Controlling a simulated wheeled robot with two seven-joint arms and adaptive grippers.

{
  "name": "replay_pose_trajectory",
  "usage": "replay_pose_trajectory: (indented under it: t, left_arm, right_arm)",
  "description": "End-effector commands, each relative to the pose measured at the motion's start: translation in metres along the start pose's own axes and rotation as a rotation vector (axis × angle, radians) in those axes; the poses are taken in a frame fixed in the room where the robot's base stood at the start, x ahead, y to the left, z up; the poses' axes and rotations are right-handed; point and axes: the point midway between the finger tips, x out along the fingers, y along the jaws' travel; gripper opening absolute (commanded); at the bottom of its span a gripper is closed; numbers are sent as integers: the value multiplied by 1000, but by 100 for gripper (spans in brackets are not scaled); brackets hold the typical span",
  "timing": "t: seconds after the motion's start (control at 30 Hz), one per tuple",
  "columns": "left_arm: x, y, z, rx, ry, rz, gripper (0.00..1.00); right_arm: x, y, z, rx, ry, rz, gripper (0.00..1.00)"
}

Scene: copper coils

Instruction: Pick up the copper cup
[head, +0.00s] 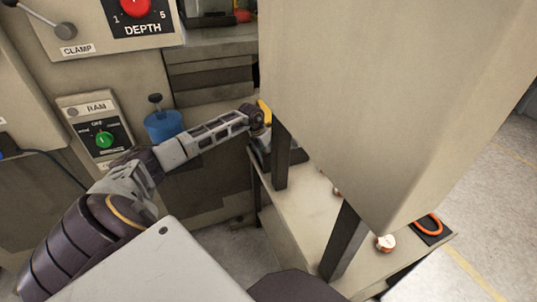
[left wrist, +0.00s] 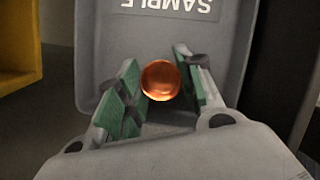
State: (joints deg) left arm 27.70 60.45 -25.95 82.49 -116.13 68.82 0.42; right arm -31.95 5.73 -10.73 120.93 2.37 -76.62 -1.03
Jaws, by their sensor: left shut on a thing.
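The copper cup (left wrist: 160,82) shows in the left wrist view as a round, shiny orange-copper shape in front of a grey tray marked SAMPLE (left wrist: 98,40). My left gripper (left wrist: 157,76) has its green-padded fingers on either side of the cup and is shut on it. Whether the cup still touches the tray cannot be told. In the head view my left arm reaches to the edge of a large beige housing, and the cup and fingertips are hidden there. My right gripper is not in view.
The beige housing (head: 390,90) on dark posts (head: 343,243) overhangs a beige bench (head: 300,205). A small copper-and-white item (head: 385,243) and an orange ring (head: 428,226) lie at right. Control panels (head: 97,128) and a blue container (head: 163,126) stand at left. Floor is clear at far right.

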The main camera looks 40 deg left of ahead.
Motion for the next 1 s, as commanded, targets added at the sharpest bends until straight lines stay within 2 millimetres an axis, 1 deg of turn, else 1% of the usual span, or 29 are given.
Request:
replay_pose_trajectory:
  t: [0.17, 0.33, 0.5, 0.73, 0.97, 1.0]
  left_arm:
    - [-1, 0, 0, 0, 0, 0, 19]
    - [-9, 0, 4, 0, 0, 1, 19]
    - [-26, 1, 11, 1, -2, 2, 19]
    - [-48, 0, 20, 0, -2, 1, 19]
    - [-68, 0, 28, 0, -1, 1, 19]
    - [-66, 0, 24, 0, 2, 1, 19]
  right_arm:
    - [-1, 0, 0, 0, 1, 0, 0]
    - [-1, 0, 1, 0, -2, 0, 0]
    - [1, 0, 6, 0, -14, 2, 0]
    - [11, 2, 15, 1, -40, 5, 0]
    - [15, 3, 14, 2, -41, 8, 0]
    - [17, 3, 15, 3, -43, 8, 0]
